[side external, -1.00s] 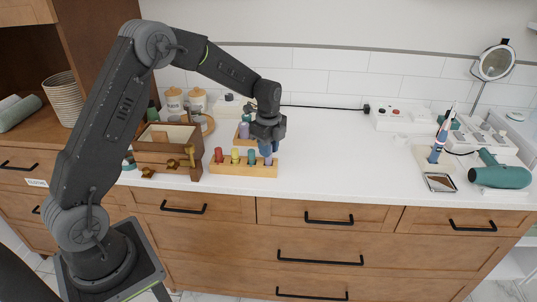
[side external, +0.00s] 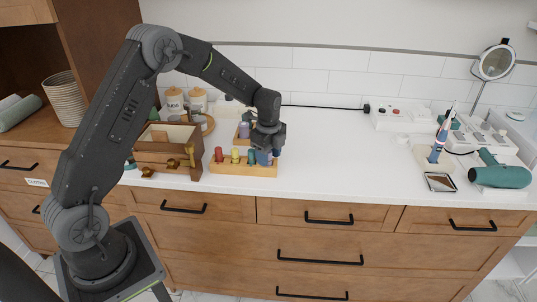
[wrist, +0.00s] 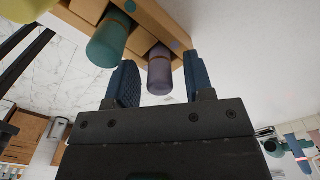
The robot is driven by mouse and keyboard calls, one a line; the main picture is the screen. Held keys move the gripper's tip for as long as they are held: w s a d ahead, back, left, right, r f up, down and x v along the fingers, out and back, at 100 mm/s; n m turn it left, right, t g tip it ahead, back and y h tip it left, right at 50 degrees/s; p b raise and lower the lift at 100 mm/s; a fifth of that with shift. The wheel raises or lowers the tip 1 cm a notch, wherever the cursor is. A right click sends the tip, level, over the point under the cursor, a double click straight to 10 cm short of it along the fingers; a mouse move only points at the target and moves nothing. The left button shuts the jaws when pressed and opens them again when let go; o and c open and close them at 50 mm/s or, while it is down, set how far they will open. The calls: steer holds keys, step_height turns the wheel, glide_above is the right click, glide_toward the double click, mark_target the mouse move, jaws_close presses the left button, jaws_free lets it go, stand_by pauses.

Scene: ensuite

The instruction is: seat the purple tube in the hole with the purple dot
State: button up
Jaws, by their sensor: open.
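The purple tube (wrist: 159,72) stands in the end hole of the front wooden rack (side external: 240,169), beside a teal tube (wrist: 110,40). A small purple dot (wrist: 175,45) shows on the rack beside this tube in the wrist view. My gripper (wrist: 161,80) is open, with one blue finger on each side of the purple tube and a visible gap to it. In the side view my gripper (side external: 269,155) is low over the rack's right end and hides most of the tube. How deep the tube sits is hard to tell.
The front rack also holds a red tube (side external: 219,154) and a yellow tube (side external: 235,155). A second rack behind holds a lavender tube (side external: 244,130). A wooden box (side external: 165,155) stands to the left. The counter to the right is clear up to the toothbrush stand (side external: 436,155).

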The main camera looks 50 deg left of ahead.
steer(key=shift+r, duration=0.15)
steer(key=s+d+r+n+t, duration=0.1)
steer(key=s+d+r+n, duration=0.15)
steer(key=r, duration=0.65)
steer(key=s+d+r+n, duration=0.1)
steer(key=s+r, duration=0.2)
steer(key=r, duration=0.6)
steer(key=s+d+r+n+t, duration=0.1)
steer(key=s+d+n, duration=0.3)
steer(key=s, duration=0.7)
steer(key=s+d+r+n+t, duration=0.1)
steer(key=s+d+n+t, duration=0.2)
steer(key=s+n, duration=0.5)
steer(key=shift+s+d+n+t, duration=0.35)
steer(key=shift+s+d, duration=0.2)
steer(key=shift+s, duration=1.25)
steer(key=shift+r, duration=0.1)
